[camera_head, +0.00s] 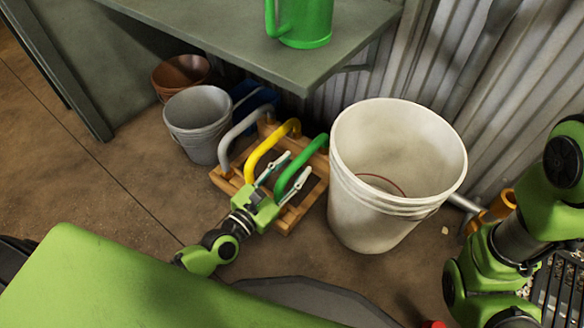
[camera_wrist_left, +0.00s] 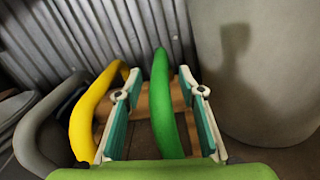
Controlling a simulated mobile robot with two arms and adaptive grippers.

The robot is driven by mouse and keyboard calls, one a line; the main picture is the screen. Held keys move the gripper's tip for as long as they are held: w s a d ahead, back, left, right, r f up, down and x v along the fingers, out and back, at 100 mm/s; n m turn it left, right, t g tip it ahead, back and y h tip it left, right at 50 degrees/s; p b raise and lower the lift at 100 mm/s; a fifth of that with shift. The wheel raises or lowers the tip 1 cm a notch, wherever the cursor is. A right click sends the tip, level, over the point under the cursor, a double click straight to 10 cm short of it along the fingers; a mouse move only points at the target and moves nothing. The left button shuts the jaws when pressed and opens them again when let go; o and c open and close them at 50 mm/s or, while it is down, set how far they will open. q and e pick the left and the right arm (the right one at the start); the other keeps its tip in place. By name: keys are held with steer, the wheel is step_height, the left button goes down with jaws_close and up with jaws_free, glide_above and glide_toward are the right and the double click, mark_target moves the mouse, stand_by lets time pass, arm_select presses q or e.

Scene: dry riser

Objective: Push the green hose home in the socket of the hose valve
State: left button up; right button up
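The green hose (camera_head: 303,163) is a curved piece standing in a wooden rack (camera_head: 287,217). My left gripper (camera_head: 289,171) is at the hose with its fingers spread. In the left wrist view the green hose (camera_wrist_left: 162,105) runs between the two open fingers (camera_wrist_left: 157,88), with gaps visible on both sides. A silver pipe end with an orange-yellow fitting (camera_head: 499,206) shows at the right, partly behind my right arm; I cannot tell whether it is the hose valve. No socket shows clearly. My right gripper is not visible.
A yellow hose (camera_head: 270,148) and a grey hose (camera_head: 238,131) stand left of the green one. A large white bucket (camera_head: 355,205) is close on the right. A grey bucket (camera_head: 199,146) and a table (camera_head: 215,42) with a green jug (camera_head: 304,22) are behind.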

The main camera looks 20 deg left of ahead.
arm_select(q)
steer(key=shift+f, duration=0.1)
steer(key=shift+s+a, duration=0.1)
steer(key=shift+s, duration=0.15)
steer(key=v, duration=1.1)
steer(key=shift+s, duration=0.2)
steer(key=shift+s+a, duration=0.1)
steer(key=shift+a, duration=0.05)
